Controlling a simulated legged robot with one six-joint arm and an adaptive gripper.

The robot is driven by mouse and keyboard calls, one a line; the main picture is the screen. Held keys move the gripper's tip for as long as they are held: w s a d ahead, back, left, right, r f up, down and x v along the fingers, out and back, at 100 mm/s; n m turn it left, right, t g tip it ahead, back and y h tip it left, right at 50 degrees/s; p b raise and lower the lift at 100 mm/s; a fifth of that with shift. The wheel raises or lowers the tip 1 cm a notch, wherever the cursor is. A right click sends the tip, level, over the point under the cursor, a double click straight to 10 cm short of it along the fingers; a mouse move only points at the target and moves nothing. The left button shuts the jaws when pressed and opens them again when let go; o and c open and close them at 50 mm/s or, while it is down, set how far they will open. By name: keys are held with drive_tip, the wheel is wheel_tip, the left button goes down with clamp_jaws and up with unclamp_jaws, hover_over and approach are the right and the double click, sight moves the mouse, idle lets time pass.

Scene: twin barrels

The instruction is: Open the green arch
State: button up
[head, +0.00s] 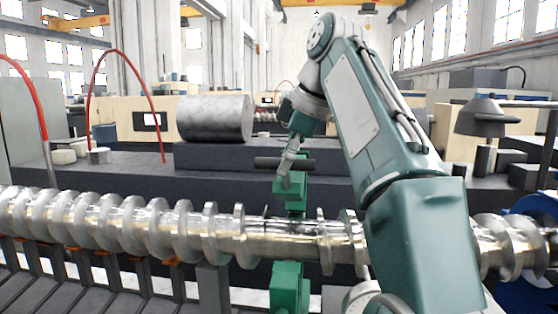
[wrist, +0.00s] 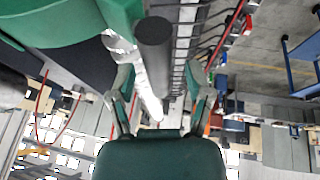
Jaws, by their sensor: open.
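The green arch (head: 290,190) stands over the shiny metal screw shaft (head: 277,238). Its upper part shows behind the shaft and a green block shows below it. A dark round handle bar (head: 267,163) sticks out sideways near the arch's top. My gripper (head: 287,178) is at the bar, pointing down, with its fingers overlapping it in the head view. In the wrist view my gripper (wrist: 160,72) is open, and the dark bar (wrist: 155,45) runs between the spread fingers. The arch's green side (wrist: 70,20) fills the upper left there. Contact with the bar cannot be told.
A grey cylinder (head: 214,118) lies on a dark block behind, left of my arm. Red hoses (head: 125,54) arch at the left. A grey lamp-like fixture (head: 487,116) stands at the right. The screw shaft crosses the whole front.

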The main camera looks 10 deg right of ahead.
drive_tip(key=s+d, duration=0.7)
drive_tip(key=shift+d, duration=0.4)
drive_tip(key=shift+s, duration=0.1)
drive_tip(key=shift+c, duration=0.3)
